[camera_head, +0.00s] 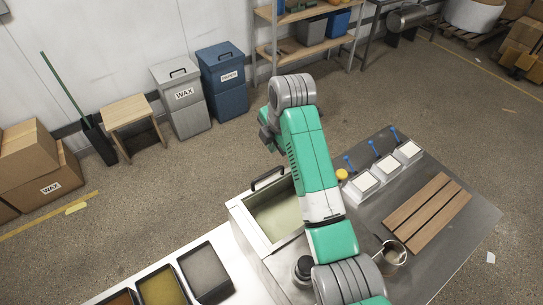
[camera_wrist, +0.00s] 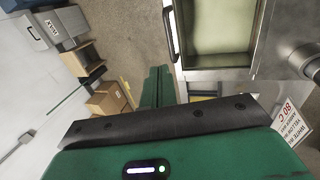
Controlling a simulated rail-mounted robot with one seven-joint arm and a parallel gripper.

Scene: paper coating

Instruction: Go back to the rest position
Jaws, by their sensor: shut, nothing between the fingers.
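My gripper (camera_wrist: 158,72) shows in the wrist view as two green fingers side by side, shut with nothing between them. Its dark bolted bar and green body fill the bottom of that view. In the head view my arm rises from the bottom edge and bends over beside the vat; the fingers cannot be made out there. The open vat (camera_head: 238,210) of pale green liquid lies below and left of the arm. In the wrist view the vat (camera_wrist: 187,60) is right of the fingers, apart from them.
Wooden slats (camera_head: 427,212), a metal pot (camera_head: 393,254) and several white blocks (camera_head: 361,184) sit on the right of the bench. Trays (camera_head: 205,270) line the lower left. A wax bin (camera_head: 183,105), blue bin (camera_head: 224,80) and stool (camera_head: 128,112) stand along the wall. Floor between is clear.

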